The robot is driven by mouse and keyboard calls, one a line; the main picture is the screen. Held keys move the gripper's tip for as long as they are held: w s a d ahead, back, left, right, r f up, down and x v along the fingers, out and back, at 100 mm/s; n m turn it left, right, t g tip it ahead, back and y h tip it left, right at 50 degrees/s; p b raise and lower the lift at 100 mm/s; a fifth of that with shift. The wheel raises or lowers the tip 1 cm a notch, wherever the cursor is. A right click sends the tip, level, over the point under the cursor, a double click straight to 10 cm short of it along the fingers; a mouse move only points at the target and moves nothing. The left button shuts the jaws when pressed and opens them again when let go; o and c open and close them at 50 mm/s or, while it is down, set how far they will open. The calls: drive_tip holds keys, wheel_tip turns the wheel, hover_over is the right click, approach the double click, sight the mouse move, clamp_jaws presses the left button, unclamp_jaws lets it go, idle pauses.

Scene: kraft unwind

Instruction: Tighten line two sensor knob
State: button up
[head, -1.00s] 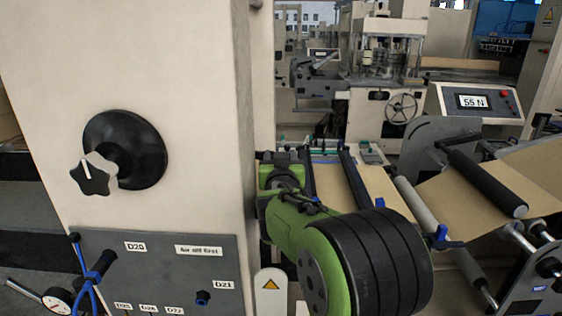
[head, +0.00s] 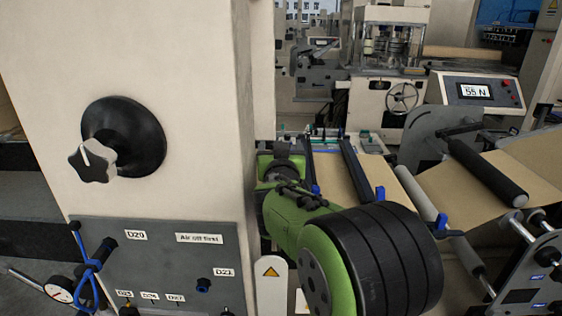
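Several blue knob-like parts show by the rails and rollers of the web line: one on the left rail (head: 316,190), one by the right rail (head: 380,193) and one beside the grey roller (head: 441,222). I cannot tell which is the line two sensor knob, as no such label is readable. A black star-shaped knob (head: 92,161) with a white mark stands on a round black boss (head: 140,136) on the pale column at left. My green arm with its black ribbed joint crosses the lower middle. My gripper is not visible, and I see nothing held.
A dial gauge (head: 59,290) sits lower left. A console (head: 477,91) reads 55 N. Brown web (head: 345,180) and a black roller (head: 487,172) lie right.

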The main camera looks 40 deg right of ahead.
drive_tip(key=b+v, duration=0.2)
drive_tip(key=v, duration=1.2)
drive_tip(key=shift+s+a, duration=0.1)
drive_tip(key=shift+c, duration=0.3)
